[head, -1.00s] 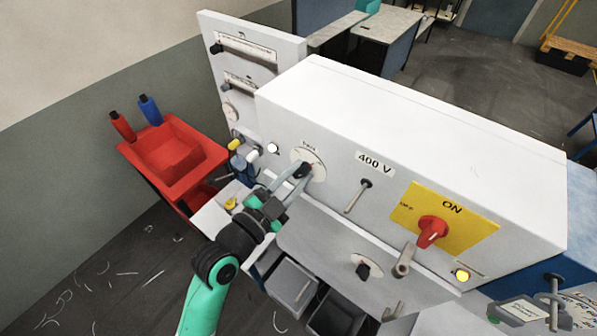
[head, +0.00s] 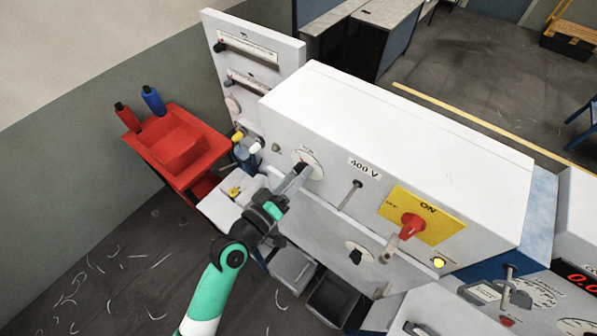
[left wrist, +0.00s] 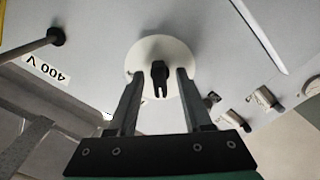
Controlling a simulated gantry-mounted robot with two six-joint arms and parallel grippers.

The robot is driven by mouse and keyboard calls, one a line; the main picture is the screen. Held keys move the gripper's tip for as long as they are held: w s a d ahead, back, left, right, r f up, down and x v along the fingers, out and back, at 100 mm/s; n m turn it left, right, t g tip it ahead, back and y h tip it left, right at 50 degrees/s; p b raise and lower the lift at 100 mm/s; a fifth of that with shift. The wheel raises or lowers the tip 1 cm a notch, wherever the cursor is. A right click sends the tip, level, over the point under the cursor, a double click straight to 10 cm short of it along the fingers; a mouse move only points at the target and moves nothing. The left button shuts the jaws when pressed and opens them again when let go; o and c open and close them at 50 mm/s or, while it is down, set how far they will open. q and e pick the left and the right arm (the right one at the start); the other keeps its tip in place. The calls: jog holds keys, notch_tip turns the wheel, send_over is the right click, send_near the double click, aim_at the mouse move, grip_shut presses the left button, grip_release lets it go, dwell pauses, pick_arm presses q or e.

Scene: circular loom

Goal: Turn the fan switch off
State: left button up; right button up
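A black rotary knob on a round white dial, which I take for the fan switch (head: 313,158), is on the left part of the white cabinet's front face. In the left wrist view the black knob (left wrist: 158,74) shows clearly on its dial. My left gripper (head: 302,172) is in front of the dial and hides part of the knob. In the left wrist view the fingers of my left gripper (left wrist: 158,78) are apart, one on each side of the knob, with gaps visible. The dial's lettering is too small to read. My right gripper is not in view.
The cabinet front also carries a 400 V label (head: 365,169), a black lever (head: 351,194), a red switch (head: 411,226) on a yellow plate marked ON, and a yellow lamp (head: 439,262). A red bin (head: 180,150) stands at the left.

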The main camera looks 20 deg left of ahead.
pick_arm(q)
jog(key=shift+s, duration=0.1)
jog(key=v, duration=0.7)
